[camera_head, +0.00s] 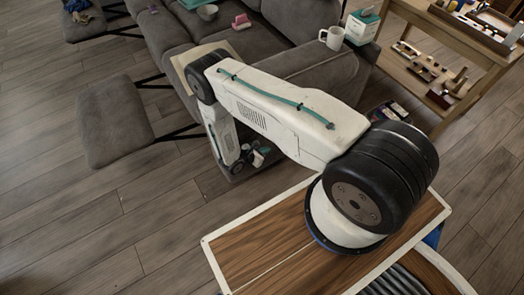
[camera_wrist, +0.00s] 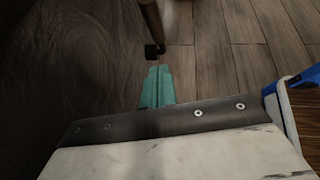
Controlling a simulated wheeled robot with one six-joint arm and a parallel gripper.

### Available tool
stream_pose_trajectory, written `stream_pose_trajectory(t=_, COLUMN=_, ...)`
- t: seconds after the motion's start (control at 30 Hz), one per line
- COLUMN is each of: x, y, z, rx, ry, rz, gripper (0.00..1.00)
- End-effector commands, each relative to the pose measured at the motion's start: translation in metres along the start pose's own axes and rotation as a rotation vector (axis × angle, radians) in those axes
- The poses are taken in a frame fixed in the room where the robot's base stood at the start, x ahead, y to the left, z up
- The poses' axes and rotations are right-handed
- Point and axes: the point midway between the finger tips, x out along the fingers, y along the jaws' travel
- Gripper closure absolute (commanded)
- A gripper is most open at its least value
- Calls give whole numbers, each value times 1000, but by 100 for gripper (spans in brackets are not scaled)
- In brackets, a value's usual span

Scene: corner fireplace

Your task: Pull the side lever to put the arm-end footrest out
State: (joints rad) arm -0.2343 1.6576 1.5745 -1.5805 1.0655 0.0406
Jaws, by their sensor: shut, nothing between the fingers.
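The grey sofa (camera_head: 305,65) has its near arm at the right of the head view. A grey padded footrest (camera_head: 115,118) stands out in front of the sofa's near end on dark metal bars (camera_head: 180,132). I cannot make out the side lever in either view; my arm covers part of the sofa's near side. My gripper (camera_wrist: 158,72) points down beside a dark surface (camera_wrist: 60,65), probably the sofa, with its teal fingers together and nothing visible between them. A leg with a dark foot (camera_wrist: 152,50) is just beyond the fingertips.
Another footrest (camera_head: 84,22) is out at the far left. A white mug (camera_head: 331,38) and a tissue box (camera_head: 362,24) stand near the sofa arm. A wooden table with a lower shelf (camera_head: 420,75) is at the right. Wooden floor (camera_head: 70,220) is clear at lower left.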

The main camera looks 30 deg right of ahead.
Motion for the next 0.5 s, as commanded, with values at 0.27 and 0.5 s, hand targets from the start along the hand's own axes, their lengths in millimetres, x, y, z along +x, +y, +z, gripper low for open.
stream_pose_trajectory(t=0.27, x=56, y=0, z=8, rx=4, ry=-1, rz=-5, gripper=100)
stream_pose_trajectory(t=0.5, x=73, y=-1, z=26, rx=1, ry=-1, rz=-3, gripper=100)
